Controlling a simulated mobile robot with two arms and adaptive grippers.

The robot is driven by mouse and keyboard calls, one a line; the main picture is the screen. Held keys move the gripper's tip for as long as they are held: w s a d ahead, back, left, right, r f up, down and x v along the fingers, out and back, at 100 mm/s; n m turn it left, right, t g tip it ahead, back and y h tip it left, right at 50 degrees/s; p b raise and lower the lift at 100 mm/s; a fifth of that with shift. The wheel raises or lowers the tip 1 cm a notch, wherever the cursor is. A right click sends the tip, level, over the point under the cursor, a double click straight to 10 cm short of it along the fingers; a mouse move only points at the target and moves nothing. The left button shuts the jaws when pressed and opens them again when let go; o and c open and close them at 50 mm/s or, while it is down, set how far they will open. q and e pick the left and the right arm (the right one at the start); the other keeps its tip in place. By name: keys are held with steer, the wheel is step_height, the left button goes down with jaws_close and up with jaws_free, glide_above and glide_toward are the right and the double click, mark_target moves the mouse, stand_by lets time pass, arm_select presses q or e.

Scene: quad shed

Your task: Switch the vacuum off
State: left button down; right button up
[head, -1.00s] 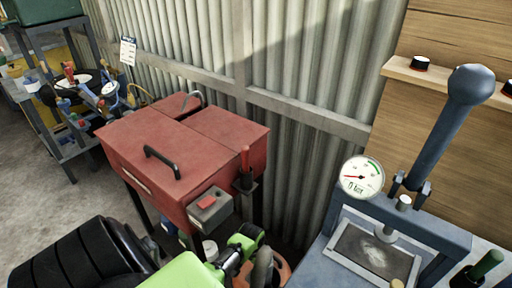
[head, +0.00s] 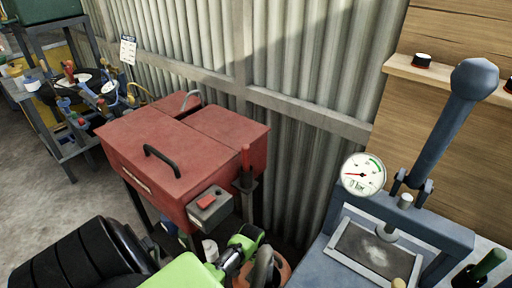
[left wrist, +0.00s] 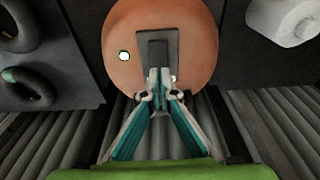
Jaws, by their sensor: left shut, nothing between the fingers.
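The vacuum shows as an orange rounded body (head: 283,274) at the bottom of the head view, partly hidden by my left arm. A dark grey curved hose (head: 262,268) rises in front of it. In the left wrist view the vacuum's orange top (left wrist: 198,45) carries a dark rectangular plate (left wrist: 157,45) and a small green-rimmed white spot (left wrist: 124,56). My left gripper (left wrist: 159,78) is shut and empty, its tips over the lower part of the plate; I cannot tell whether they touch. It also shows in the head view (head: 238,256). My right gripper is out of view.
A red cabinet (head: 165,145) with a grey switch box (head: 209,208) stands behind my left arm. A blue press (head: 345,258) with a gauge (head: 363,173) stands at the right. A corrugated wall (head: 300,60) closes off the back. A white roll (left wrist: 285,22) lies near the vacuum.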

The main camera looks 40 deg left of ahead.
arm_select(q)
steer(key=shift+f+b, duration=0.3)
steer(key=shift+f, duration=0.15)
stand_by(0.6)
steer(key=shift+f, duration=0.25)
steer(key=shift+f+b, duration=0.45)
steer(key=shift+b, duration=0.05)
steer(key=shift+r+p, duration=0.85)
steer(key=shift+p, duration=0.05)
steer(key=shift+r+p, duration=0.65)
steer(key=shift+p, duration=0.1)
step_height(320, 180, up, 2)
steer(key=p, duration=0.2)
steer(key=shift+r+p, duration=0.25)
steer(key=shift+p, duration=0.05)
steer(key=shift+r+p, duration=0.9)
steer(key=shift+p, duration=0.1)
steer(key=shift+f, duration=0.1)
